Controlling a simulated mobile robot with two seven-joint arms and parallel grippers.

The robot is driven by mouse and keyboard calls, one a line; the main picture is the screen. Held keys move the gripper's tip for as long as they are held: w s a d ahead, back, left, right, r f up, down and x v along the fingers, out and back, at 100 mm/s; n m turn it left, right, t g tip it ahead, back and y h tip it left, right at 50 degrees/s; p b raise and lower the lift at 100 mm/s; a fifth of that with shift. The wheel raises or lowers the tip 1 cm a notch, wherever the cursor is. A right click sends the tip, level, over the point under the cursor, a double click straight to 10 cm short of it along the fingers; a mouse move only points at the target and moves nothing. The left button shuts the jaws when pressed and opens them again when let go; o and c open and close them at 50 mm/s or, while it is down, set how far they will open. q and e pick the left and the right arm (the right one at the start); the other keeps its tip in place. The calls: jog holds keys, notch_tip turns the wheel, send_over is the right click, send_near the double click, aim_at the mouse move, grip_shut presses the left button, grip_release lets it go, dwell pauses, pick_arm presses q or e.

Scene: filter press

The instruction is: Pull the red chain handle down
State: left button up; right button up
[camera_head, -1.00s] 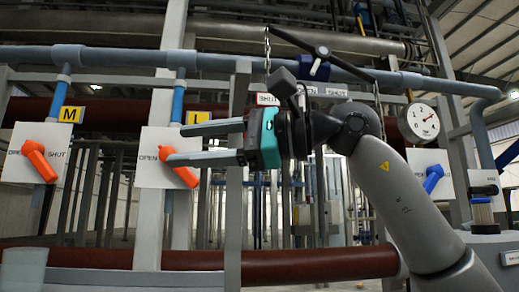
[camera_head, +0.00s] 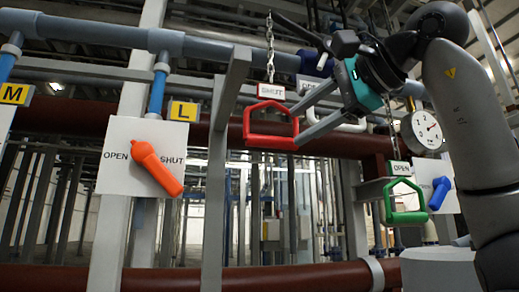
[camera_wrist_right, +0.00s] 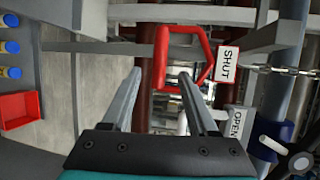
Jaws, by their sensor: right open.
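The red chain handle (camera_head: 270,143) is a triangular loop hanging from a metal chain (camera_head: 269,50) below a SHUT tag, near the middle of the head view. My right gripper (camera_head: 296,128) is open and empty, with its fingertips at the handle's right side in that view. In the right wrist view the red handle (camera_wrist_right: 161,62) shows just beyond the open fingertips (camera_wrist_right: 160,73), its long bar lined up with the gap between them. I cannot tell whether the bar is inside the gap. My left gripper is not in view.
A green handle (camera_head: 405,217) with an OPEN tag hangs at the right, near a blue lever (camera_head: 439,193) and a gauge (camera_head: 426,130). An orange lever (camera_head: 157,168) is at the left. A grey post (camera_head: 218,180) stands left of the red handle. Pipes run behind.

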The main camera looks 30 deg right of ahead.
aim_at(277, 140)
jog(key=x, duration=0.4)
jog(key=shift+w+a+f, duration=0.1)
jog(key=shift+w+f, duration=0.05)
jog(key=shift+w, duration=0.1)
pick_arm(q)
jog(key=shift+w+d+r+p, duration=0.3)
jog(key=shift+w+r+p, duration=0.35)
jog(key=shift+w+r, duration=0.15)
pick_arm(e)
jog(key=x, duration=0.7)
jog(key=shift+w, duration=0.15)
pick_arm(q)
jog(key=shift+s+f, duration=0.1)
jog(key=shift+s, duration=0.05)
pick_arm(e)
jog(key=shift+c, duration=0.2)
grip_shut()
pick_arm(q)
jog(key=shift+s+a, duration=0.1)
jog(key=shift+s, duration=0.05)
